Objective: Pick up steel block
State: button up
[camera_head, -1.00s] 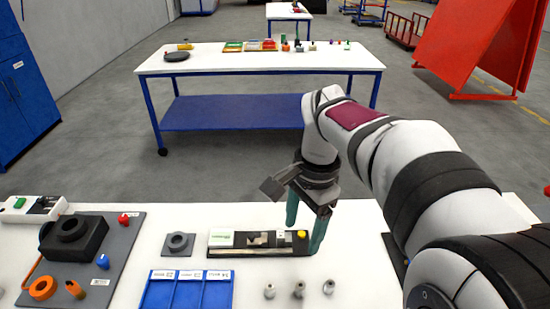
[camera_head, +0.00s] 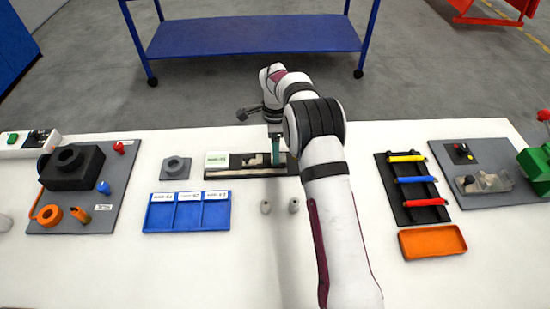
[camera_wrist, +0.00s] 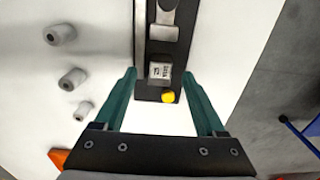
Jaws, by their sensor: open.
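The steel block (camera_wrist: 160,71) is a small silvery cube with dark marks on top. It sits on the black fixture (camera_wrist: 155,92), near its end, beside a yellow knob (camera_wrist: 168,97) in the wrist view. In the head view the black fixture (camera_head: 236,172) lies at mid-table, and my gripper hides the block's place. In the head view my gripper (camera_head: 276,146) points down over the fixture. Its exact height is unclear.
A larger metal piece (camera_wrist: 164,32) lies on the fixture. Grey nosecones (camera_wrist: 72,78) stand beside it. A blue tray (camera_head: 187,224), a grey square part (camera_head: 175,167), a tool rack (camera_head: 403,216) and an orange tray (camera_head: 433,254) are around.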

notch_tip(320, 180, down, 2)
jog(key=shift+f, duration=0.2)
grip_shut()
